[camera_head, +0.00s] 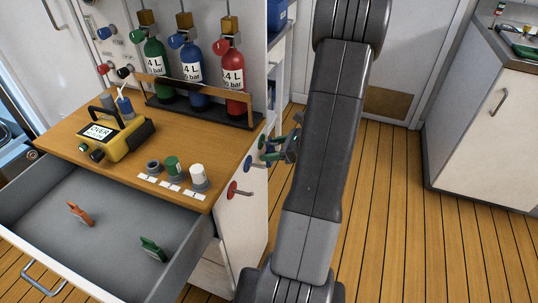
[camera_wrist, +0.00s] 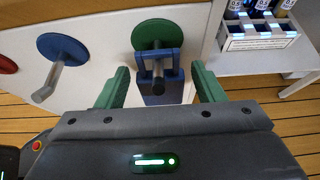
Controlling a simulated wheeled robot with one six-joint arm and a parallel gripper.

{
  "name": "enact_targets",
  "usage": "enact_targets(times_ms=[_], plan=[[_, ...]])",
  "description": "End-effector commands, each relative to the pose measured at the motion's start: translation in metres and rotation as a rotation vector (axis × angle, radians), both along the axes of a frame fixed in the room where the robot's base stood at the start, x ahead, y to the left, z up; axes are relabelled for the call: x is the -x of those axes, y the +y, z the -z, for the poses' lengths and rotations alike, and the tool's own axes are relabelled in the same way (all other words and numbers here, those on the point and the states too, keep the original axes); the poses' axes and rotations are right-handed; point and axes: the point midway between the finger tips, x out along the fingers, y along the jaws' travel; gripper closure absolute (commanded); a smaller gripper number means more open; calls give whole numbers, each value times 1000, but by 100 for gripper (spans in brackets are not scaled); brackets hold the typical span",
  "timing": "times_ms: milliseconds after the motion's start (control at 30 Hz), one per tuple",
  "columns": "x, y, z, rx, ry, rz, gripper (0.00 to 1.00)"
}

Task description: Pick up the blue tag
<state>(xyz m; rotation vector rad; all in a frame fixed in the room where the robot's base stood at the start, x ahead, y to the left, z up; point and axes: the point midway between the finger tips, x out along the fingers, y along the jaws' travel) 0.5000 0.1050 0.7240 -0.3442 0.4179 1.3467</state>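The blue tag (camera_wrist: 160,92) hangs from the peg with the green disc (camera_wrist: 157,34) in the wrist view. My gripper (camera_wrist: 161,82) is open there, one green finger on each side of the tag with a visible gap on both sides. In the head view my gripper (camera_head: 278,147) is at the cabinet's side face, near the pegs. The tag cannot be told clearly there, as the gripper and arm crowd it.
The blue-disc peg (camera_wrist: 62,50) and a red peg (camera_head: 232,190) are beside it. An open drawer (camera_head: 105,203) holds an orange tag (camera_head: 80,213) and a green tag (camera_head: 152,249). A yellow device (camera_head: 115,136) and bottles stand on the wooden top.

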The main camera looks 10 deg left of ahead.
Motion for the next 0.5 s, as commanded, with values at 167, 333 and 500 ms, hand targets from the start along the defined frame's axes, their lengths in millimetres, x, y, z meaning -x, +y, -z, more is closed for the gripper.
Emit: enact_targets(times_ms=[167, 333, 500], plan=[[0, 0, 0, 0, 0, 0, 74], [0, 0, 0, 0, 0, 0, 77], [0, 0, -3, 0, -1, 0, 77]])
